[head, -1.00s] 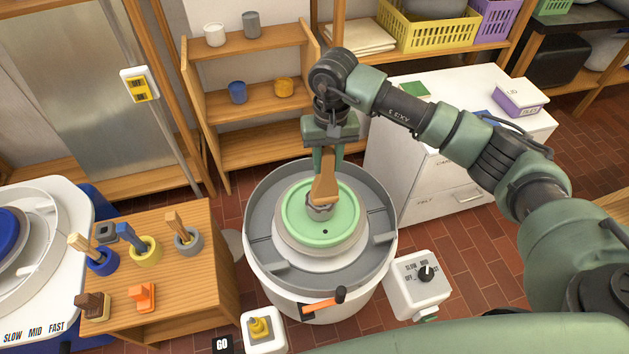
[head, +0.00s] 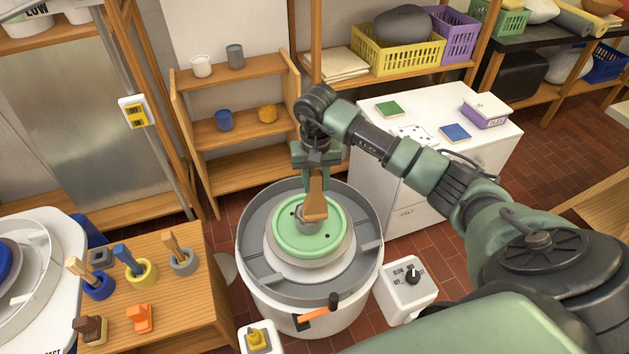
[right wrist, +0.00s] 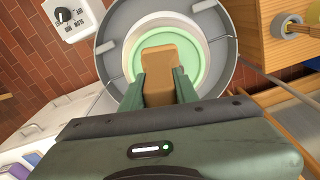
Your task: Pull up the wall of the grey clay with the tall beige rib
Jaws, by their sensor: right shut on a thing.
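The grey clay (head: 299,214) is a small low lump at the middle of the green bat (head: 283,237) on the wheel. The rib partly covers it. My right gripper (head: 316,172) is above the bat, shut on the tall beige rib (head: 316,198), which points down. The rib's lower end overlaps the clay's right side in the head view; I cannot tell whether they touch. My left gripper is not in view.
The wheel's grey splash pan (head: 254,231) surrounds the bat. A wooden stand (head: 190,305) at the left holds tools in blue, yellow and grey holders. A white control box (head: 405,292) stands at the right of the wheel. A shelf (head: 240,175) and white cabinet (head: 425,150) stand behind.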

